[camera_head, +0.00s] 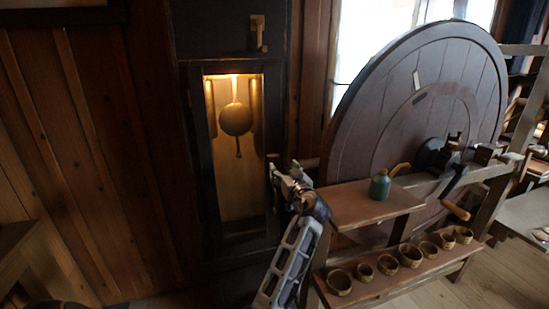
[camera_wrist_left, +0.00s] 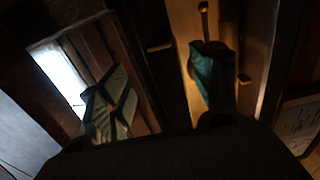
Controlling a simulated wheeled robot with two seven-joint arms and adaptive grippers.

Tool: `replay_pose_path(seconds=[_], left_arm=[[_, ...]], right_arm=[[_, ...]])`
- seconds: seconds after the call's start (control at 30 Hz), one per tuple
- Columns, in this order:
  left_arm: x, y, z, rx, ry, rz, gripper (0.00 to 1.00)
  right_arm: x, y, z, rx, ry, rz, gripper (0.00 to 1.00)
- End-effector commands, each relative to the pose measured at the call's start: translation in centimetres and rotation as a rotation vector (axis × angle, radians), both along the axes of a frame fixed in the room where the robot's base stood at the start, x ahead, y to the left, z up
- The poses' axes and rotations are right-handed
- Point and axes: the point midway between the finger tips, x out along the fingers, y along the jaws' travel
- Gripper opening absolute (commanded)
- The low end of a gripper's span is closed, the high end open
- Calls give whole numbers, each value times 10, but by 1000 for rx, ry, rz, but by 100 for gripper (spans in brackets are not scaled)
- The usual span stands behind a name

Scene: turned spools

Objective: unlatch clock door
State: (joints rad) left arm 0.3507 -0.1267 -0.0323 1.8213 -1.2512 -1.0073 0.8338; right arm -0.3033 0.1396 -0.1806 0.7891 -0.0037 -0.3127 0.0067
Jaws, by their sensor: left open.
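The dark clock case holds a narrow glazed door (camera_head: 198,150), which looks shut in the head view. Behind it a round pendulum bob (camera_head: 236,119) hangs in warm light. A small brass fitting (camera_head: 258,33) sits on the case above the door; I cannot tell whether it is the latch. My left gripper (camera_head: 285,172) is at the door's right edge, about mid-height, and hides part of it. In the left wrist view its two fingers (camera_wrist_left: 160,62) are spread, with nothing held between them. A small bar (camera_wrist_left: 160,47) shows on dark wood between them. Contact cannot be told.
A large wooden wheel (camera_head: 400,110) stands to the right. A lower shelf (camera_head: 405,284) holds several small bowls. The wood-panelled wall (camera_head: 100,150) left of the clock has clear space before it.

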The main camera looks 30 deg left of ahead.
Motion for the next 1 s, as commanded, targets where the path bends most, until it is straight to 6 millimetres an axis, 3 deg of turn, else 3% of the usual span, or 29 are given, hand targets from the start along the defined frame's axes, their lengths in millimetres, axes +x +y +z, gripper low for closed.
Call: replay_pose_path(seconds=[0.6,1.0], left_arm=[[50,58,1,1,-1,-1,64],[74,86,1,0,0,-2,64]], right_arm=[[-23,-11,1,-10,18,3,29],[-25,-24,2,-25,22,6,29]])
